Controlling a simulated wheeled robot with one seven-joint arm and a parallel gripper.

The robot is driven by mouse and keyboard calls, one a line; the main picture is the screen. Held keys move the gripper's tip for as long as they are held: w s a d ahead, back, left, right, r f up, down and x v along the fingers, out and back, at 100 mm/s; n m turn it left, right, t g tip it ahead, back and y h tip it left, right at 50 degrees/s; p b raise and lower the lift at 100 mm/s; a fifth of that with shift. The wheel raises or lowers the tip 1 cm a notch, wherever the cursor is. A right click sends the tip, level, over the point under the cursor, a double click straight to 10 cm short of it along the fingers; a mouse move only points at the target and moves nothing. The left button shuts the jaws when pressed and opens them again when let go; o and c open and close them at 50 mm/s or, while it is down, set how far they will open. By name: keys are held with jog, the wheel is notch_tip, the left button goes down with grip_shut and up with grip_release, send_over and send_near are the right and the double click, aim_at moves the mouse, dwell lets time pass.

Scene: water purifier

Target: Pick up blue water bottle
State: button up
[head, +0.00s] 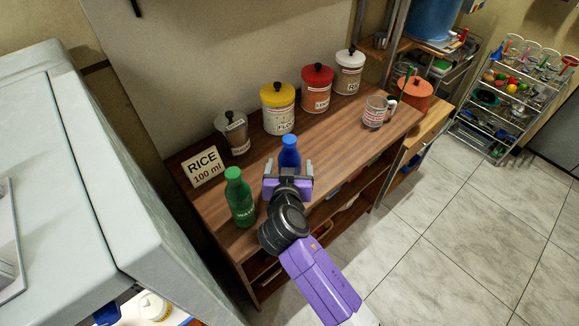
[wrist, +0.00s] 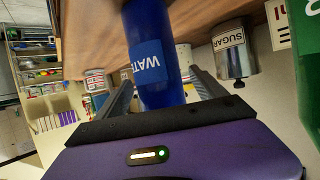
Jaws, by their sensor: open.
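The blue water bottle (head: 289,150) stands upright on the wooden counter (head: 330,142) in the head view, its lower part hidden behind my gripper. My gripper (head: 288,168) is in front of the bottle, with its fingers pointing toward it. In the wrist view the blue bottle (wrist: 156,60) appears upside down, with a label reading "WAT". It lies between the two open fingers of my gripper (wrist: 165,85). I cannot tell whether either finger touches it.
A green bottle (head: 240,197) stands close on the left, beside a rice sign (head: 202,167). Behind are a sugar canister (head: 232,133), yellow canister (head: 279,110), red canister (head: 316,90) and white canister (head: 349,73). A measuring cup (head: 375,112) is farther right.

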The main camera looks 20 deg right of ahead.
grip_shut()
jog(key=shift+r, duration=0.1)
dwell(0.3)
